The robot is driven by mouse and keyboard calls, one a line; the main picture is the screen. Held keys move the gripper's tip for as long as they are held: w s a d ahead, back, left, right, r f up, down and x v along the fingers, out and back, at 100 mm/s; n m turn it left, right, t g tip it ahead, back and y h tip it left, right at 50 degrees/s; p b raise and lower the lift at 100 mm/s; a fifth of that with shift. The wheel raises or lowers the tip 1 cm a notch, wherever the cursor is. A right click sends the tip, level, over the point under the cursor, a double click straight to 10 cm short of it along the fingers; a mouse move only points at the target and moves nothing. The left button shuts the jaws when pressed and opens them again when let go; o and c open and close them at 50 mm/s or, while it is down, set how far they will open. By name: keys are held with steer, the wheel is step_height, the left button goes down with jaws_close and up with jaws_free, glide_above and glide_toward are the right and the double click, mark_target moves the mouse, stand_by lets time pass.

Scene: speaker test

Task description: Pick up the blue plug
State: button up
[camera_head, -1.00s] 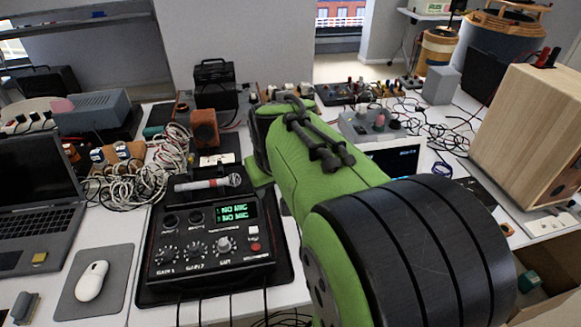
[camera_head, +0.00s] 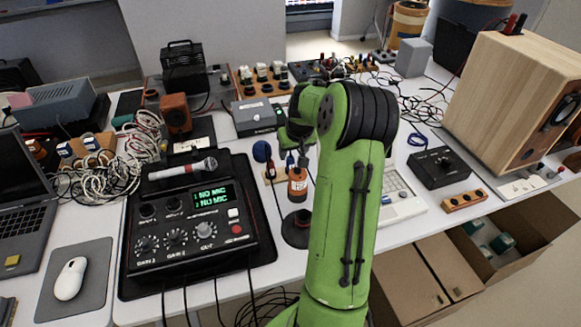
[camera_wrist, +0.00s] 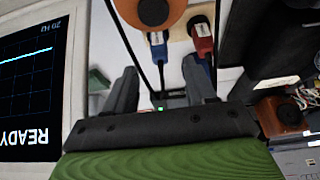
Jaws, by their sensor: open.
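The blue plug (camera_wrist: 158,46) shows upright at the top of the wrist view, a little beyond my fingertips and roughly in line with the gap between them. A red plug (camera_wrist: 202,37) stands beside it, and both are at a light wooden block (camera_wrist: 180,27).
A black mixer (camera_head: 198,225) with a microphone (camera_head: 183,169) is left. A screen (camera_wrist: 30,85) reading READY is close to my gripper. Cables (camera_wrist: 125,35) run near the fingers.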

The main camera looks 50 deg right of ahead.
mark_target(291, 158)
steer(key=b+x, duration=0.1)
steer(key=x, duration=0.4)
steer(key=shift+w+d+f+b, duration=0.1)
steer(key=shift+w+d+b, duration=0.1)
steer(key=shift+b, duration=0.2)
steer(key=shift+a, duration=0.1)
jaws_close()
